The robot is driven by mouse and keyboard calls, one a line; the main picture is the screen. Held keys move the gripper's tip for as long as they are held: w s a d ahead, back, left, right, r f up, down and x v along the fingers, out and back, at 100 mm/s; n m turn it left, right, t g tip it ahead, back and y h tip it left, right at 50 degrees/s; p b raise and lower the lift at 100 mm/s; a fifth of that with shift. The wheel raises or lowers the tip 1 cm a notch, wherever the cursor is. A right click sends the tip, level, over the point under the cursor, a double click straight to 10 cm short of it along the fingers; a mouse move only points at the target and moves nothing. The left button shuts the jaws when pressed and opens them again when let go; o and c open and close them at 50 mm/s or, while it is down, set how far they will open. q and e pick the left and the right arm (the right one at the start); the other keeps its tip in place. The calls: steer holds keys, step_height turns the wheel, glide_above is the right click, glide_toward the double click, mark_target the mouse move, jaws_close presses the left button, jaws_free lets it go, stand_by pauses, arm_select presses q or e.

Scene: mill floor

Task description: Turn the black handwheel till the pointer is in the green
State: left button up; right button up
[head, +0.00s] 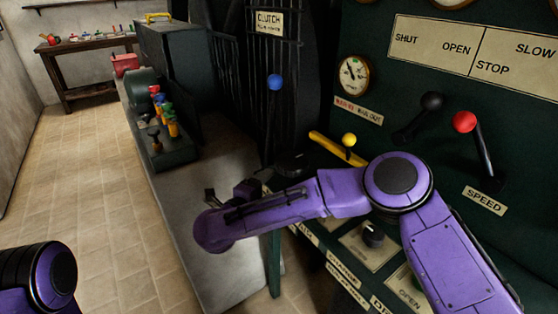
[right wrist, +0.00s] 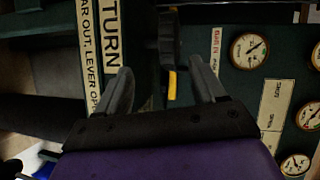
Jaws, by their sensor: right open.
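The black handwheel (right wrist: 168,38) shows nearly edge-on in the right wrist view, ahead of and between the fingertips of my right gripper (right wrist: 160,68). The gripper is open and empty, apart from the wheel. In the head view a dark round shape that looks like the handwheel (head: 290,163) sits low by the panel. There my right gripper (head: 228,194) is left of it, partly hidden by my purple forearm. A round gauge (head: 352,75) is on the green panel; it seems to show in the wrist view too (right wrist: 249,50). Its pointer's zone is too small to read. My left gripper is out of view.
A blue-knobbed lever (head: 274,84), a yellow lever (head: 348,141), a black-knobbed lever (head: 432,102) and a red-knobbed lever (head: 465,122) stick out near the right arm. A grey bench (head: 205,260) lies below. Tiled floor at left is clear.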

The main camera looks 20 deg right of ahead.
mark_target(284, 170)
steer(key=shift+m+g, duration=0.5)
steer(key=shift+m, duration=0.3)
steer(key=x, duration=0.3)
steer(key=r+x, duration=0.1)
steer(key=x, duration=0.2)
steer(key=r+x, duration=0.1)
steer(key=x, duration=0.2)
steer(key=shift+w+d+f+p, duration=0.1)
steer(key=shift+w+d+p, duration=0.3)
steer(key=shift+w, duration=0.1)
steer(key=shift+w+d, duration=0.25)
steer(key=shift+d, duration=0.15)
steer(key=c, duration=1)
